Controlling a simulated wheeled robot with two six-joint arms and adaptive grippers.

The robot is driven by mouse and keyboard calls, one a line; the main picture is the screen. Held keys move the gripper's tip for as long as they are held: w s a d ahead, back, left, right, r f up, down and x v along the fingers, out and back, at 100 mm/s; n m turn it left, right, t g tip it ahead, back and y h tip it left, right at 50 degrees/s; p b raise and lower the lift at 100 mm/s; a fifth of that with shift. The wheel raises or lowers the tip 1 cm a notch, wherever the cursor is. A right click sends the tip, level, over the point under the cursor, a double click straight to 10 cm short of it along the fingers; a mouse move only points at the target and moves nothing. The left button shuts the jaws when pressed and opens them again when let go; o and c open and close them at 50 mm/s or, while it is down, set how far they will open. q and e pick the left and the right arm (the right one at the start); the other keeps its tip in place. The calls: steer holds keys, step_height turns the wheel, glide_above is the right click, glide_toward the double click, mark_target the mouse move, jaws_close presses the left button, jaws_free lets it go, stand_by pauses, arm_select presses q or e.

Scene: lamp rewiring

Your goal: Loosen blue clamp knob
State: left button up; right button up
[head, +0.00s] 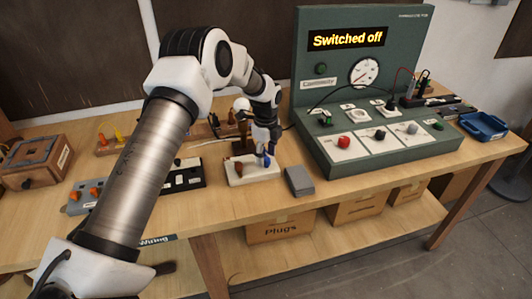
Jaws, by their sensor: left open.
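The blue clamp knob (266,161) stands on a pale block (250,175) near the middle of the bench. A dark red knob (239,169) stands on the same block, left of the blue one. My left gripper (265,151) points down right over the blue knob, with its fingers at the knob and partly hiding it. The gripper is open; whether the fingers touch the knob is too small to tell. My right gripper is not in view.
A green test panel (315,75) reading "Switched off" stands right of the block. A grey box (299,181) lies close to the block's right. A blue tray (484,126) sits at the far right. A wooden box (34,162) stands at the left. The front bench edge is clear.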

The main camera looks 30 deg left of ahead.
arm_select(q)
steer(key=shift+w+a+f, duration=0.15)
steer(key=shift+f, duration=0.25)
steer(key=shift+w+a+f, duration=0.1)
steer(key=shift+w+f, duration=0.05)
steer(key=shift+f, duration=0.25)
steer(key=shift+s+d+r, duration=0.25)
steer(key=shift+r, duration=0.1)
steer(key=shift+c, duration=0.3)
steer(key=shift+s, duration=0.1)
steer(key=c, duration=0.5)
jaws_close()
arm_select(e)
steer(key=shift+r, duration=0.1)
arm_select(q)
steer(key=shift+f, duration=0.1)
